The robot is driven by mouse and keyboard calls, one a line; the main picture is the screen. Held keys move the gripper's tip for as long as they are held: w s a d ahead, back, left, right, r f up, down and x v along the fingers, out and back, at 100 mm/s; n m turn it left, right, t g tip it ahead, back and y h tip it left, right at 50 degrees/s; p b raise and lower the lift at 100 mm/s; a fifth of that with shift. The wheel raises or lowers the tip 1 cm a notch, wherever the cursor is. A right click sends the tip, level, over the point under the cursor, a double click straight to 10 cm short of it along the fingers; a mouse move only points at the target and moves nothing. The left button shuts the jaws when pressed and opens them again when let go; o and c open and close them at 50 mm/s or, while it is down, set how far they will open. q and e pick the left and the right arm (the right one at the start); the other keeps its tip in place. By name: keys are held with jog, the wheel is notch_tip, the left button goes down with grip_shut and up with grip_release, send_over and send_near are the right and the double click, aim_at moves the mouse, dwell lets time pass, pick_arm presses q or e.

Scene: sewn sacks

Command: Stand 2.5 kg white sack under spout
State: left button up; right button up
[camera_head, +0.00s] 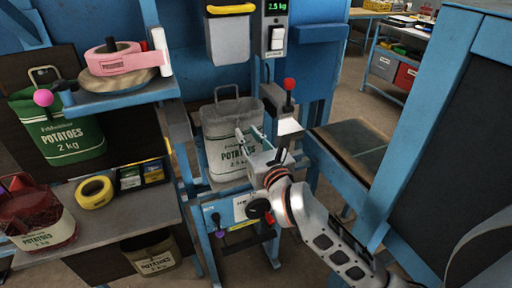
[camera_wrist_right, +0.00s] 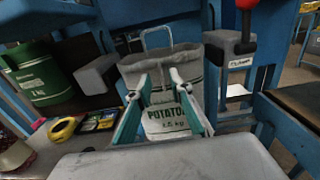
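The white potato sack (camera_head: 222,129) stands upright, mouth open and wire-like handle up, in the blue frame below the grey spout (camera_head: 228,40) with its yellow rim. In the right wrist view the sack (camera_wrist_right: 168,108) shows green print, partly covered by my fingers. My right gripper (camera_head: 249,134) is at the sack's front right in the head view. Its two fingers are spread, with the sack's front between and behind them in the wrist view (camera_wrist_right: 158,80). I cannot tell whether they touch the cloth. My left gripper is not in view.
A display (camera_head: 277,7) reads 2.5 kg above a white switch. A red-knobbed lever (camera_head: 289,86) stands close to my right gripper. A green 2 kg sack (camera_head: 70,138), a red sack (camera_head: 38,215) and yellow tape (camera_head: 94,192) are at left. Blue posts flank my arm.

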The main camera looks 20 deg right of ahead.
jog(key=s+d+n+t+h, duration=0.1)
jog(key=s+d+n+t, duration=0.15)
jog(key=s+n, duration=0.65)
jog(key=s+a+f+n+g+y, duration=0.3)
jog(key=s+f+n, duration=0.1)
jog(key=f+n, duration=0.75)
jog(key=s+a+f+n+g+y, duration=0.25)
jog(key=s+a+f+n, duration=0.2)
jog(key=f+n, duration=0.75)
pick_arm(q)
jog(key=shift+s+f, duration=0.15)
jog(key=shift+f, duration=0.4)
pick_arm(e)
jog(key=s+d+f+n+g+h, duration=0.1)
jog(key=s+d+f+n+g, duration=0.1)
jog(key=f, duration=0.4)
jog(key=s+d+f+n+g+h, duration=0.1)
jog(key=s+d+f+n+g, duration=0.1)
jog(key=s+f+n, duration=0.3)
notch_tip(320, 180, down, 2)
jog(key=shift+s+d+f, duration=0.15)
jog(key=shift+s+d, duration=0.45)
jog(key=shift+s, duration=0.3)
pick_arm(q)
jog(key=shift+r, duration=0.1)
pick_arm(e)
jog(key=shift+n, duration=0.25)
